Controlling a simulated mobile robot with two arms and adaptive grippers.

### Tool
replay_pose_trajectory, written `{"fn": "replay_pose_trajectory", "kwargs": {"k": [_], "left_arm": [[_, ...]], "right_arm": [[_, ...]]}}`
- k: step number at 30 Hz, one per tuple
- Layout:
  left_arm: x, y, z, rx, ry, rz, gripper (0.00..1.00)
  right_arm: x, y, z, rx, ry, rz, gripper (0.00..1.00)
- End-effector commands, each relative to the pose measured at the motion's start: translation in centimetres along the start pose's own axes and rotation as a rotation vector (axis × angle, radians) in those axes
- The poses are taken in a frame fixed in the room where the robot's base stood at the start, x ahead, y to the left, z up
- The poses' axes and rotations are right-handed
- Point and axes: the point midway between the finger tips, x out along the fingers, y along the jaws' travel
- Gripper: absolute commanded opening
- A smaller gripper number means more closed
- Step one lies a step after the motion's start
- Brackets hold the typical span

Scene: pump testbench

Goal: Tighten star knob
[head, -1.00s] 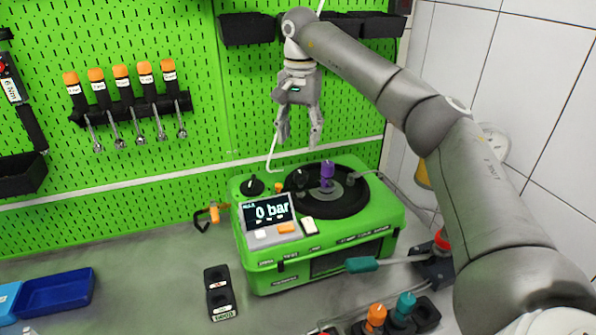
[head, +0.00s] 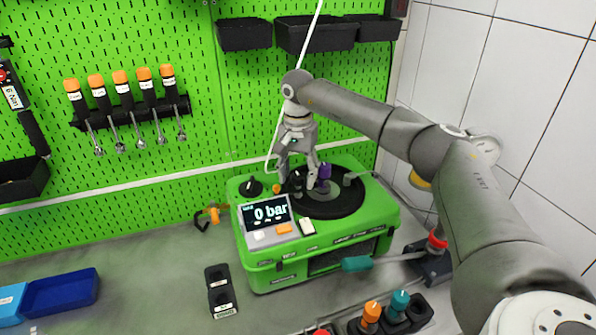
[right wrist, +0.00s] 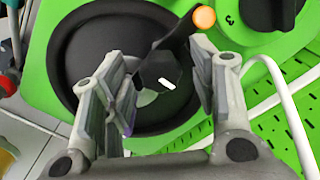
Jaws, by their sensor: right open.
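The green pump testbench (head: 275,285) stands on the grey table with a round black plate (head: 338,212) on its top. A black knob (head: 297,183), which looks like the star knob, stands on the left part of the plate. A purple knob (head: 325,172) stands just right of it. My right gripper (head: 298,184) points down over the black knob, open, one finger on each side. In the right wrist view the black knob (right wrist: 160,72), with a white mark, lies between the spread fingers; contact cannot be told. The purple knob is mostly hidden there. My left gripper is not in view.
The testbench display (head: 267,213) reads 0 bar. A teal-handled tool (head: 357,264) is at the front right. The green pegboard (head: 130,180) rises behind. The table's middle left is mostly clear.

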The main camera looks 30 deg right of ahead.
Motion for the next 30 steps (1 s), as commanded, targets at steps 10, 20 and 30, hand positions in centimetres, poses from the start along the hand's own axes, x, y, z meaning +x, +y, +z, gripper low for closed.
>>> {"fn": "replay_pose_trajectory", "kwargs": {"k": [10,20,30], "left_arm": [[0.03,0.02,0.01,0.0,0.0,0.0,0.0],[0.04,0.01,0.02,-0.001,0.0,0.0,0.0],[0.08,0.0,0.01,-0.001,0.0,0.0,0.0]], "right_arm": [[-0.02,0.01,-0.02,0.001,0.0,0.0,0.24],[-0.03,0.0,-0.01,0.014,0.0,0.0,0.08],[-0.01,-0.03,0.0,0.072,-0.001,0.0,0.08]]}}
